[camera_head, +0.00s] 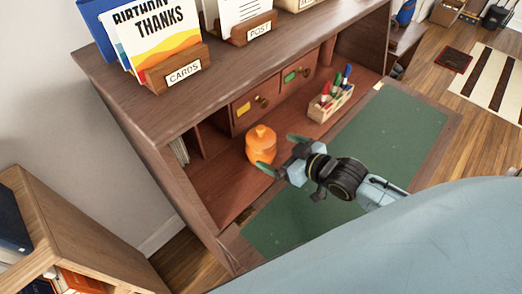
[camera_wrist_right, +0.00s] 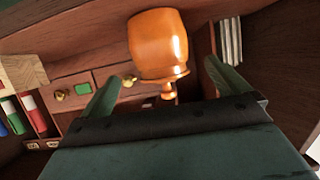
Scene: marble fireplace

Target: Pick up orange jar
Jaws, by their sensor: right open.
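The orange jar (camera_head: 261,146) with a knobbed lid stands upright on the wooden floor of the desk, in front of the drawers. In the right wrist view the jar (camera_wrist_right: 158,45) appears upside down, beyond the fingertips and roughly between them. My right gripper (camera_head: 281,153) is open and empty, just right of the jar, with one green finger in front of it and one behind on the right. Its two fingers also show spread in the wrist view (camera_wrist_right: 168,85). I cannot tell whether a finger touches the jar. My left gripper is not in view.
Two small drawers (camera_head: 268,101) stand behind the jar. A pen holder (camera_head: 330,104) with markers is to the right. The desk's upper shelf (camera_head: 120,87) overhangs and carries card boxes (camera_head: 181,74). The green desk mat (camera_head: 400,135) is clear apart from my arm above it.

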